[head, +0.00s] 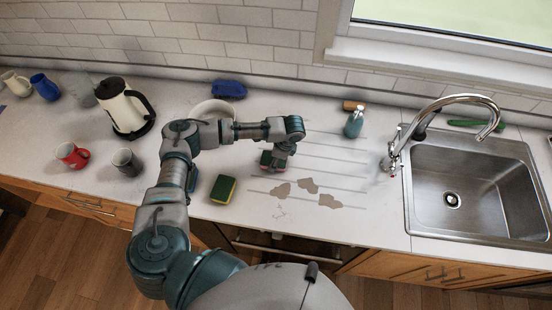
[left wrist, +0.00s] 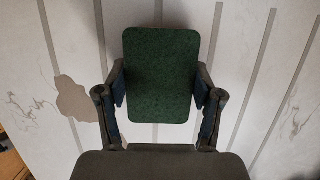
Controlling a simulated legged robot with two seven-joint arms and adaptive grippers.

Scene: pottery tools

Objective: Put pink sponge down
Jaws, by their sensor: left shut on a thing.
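My left gripper (head: 275,153) reaches over the ribbed drainboard part of the counter, pointing down. It is shut on the pink sponge (head: 272,167), of which only small pinkish and dark bits show in the head view. In the left wrist view, my left gripper (left wrist: 160,108) has one finger on each side of the sponge (left wrist: 160,70). Its dark green scrub face is toward that camera, and the pink part is hidden there. The sponge is low over the counter (head: 330,235); I cannot tell if it touches. My right gripper is not in view.
A yellow-green sponge (head: 223,189) lies left of the gripper. Brown stains (head: 308,185) mark the drainboard. A soap bottle (head: 354,122) stands behind to the right, before the sink (head: 470,185). A bowl (head: 213,108), blue cloth (head: 229,89), kettle (head: 123,108) and mugs (head: 127,162) stand left.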

